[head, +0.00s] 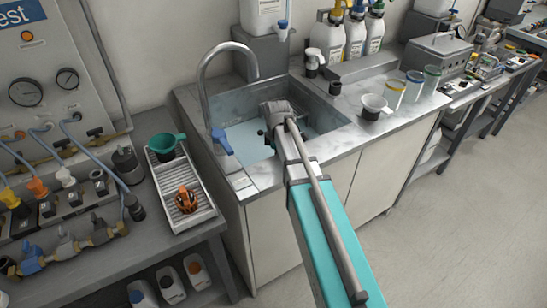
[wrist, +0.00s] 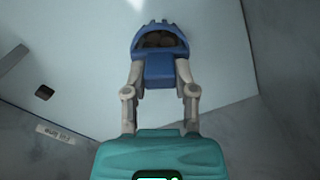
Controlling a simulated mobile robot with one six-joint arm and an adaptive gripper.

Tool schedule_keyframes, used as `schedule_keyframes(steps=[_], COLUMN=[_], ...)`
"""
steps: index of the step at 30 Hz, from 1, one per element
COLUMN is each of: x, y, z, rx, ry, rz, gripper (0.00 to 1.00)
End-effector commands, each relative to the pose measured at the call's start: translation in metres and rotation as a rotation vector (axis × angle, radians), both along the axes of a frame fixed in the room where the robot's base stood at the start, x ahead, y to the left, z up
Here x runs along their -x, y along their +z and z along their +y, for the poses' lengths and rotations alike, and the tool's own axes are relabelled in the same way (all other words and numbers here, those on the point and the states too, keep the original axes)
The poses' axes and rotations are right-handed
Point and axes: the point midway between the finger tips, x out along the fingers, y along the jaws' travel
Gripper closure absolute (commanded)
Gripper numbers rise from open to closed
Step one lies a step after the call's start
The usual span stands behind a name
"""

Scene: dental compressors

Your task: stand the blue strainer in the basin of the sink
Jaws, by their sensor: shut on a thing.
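The blue strainer (wrist: 160,66) is between the fingertips of my gripper (wrist: 159,80) in the wrist view. My gripper is shut on its blocky near part; its rounded, dark-slotted part points away from me. In the head view my gripper (head: 272,134) is over the basin of the sink (head: 240,104), reaching down into it. The strainer cannot be made out there, hidden by my gripper and arm. The pale basin floor (wrist: 95,65) lies beyond the strainer in the wrist view. I cannot tell whether the strainer touches it.
A curved tap (head: 205,75) with a blue lever (head: 221,140) stands at the basin's left. A ribbed tray (head: 190,219) at left holds an orange strainer (head: 186,199) and a green one (head: 166,145). Cups (head: 393,95) and bottles (head: 328,38) stand on the counter right and behind.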

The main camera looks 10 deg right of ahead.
Motion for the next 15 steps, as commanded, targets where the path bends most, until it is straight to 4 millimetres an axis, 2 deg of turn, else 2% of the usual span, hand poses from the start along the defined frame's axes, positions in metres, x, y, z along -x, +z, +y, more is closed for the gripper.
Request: schedule_keyframes(steps=[15], x=[-0.0014], y=[-0.0110], z=[0.0003], rx=[0.000], ry=[0.000], rz=[0.000], gripper=[0.97])
